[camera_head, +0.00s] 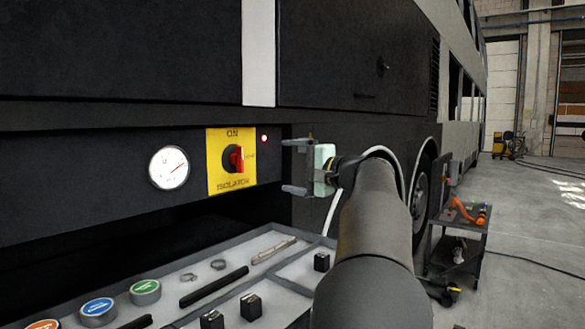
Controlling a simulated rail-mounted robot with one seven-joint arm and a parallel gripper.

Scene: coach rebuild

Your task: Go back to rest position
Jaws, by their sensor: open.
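My gripper (287,166) is near the middle of the view. Its two fingers are apart, one above the other, and point left with nothing between them. My arm runs from it down to the bottom edge of the view. Left of the gripper is the yellow isolator plate (218,180) on the dark coach side. Its red knob (237,158) is clear of the fingers, with a visible gap. A small red light (264,138) shows at the plate's upper right. A round white gauge (169,168) sits left of the plate.
A grey tray (290,284) below holds several coloured caps, rings, dark bars and small black blocks. A dark trolley (455,244) with orange and red tools (467,211) stands at right beside the coach. The floor (535,215) further right is mostly open, with a cable lying on it.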

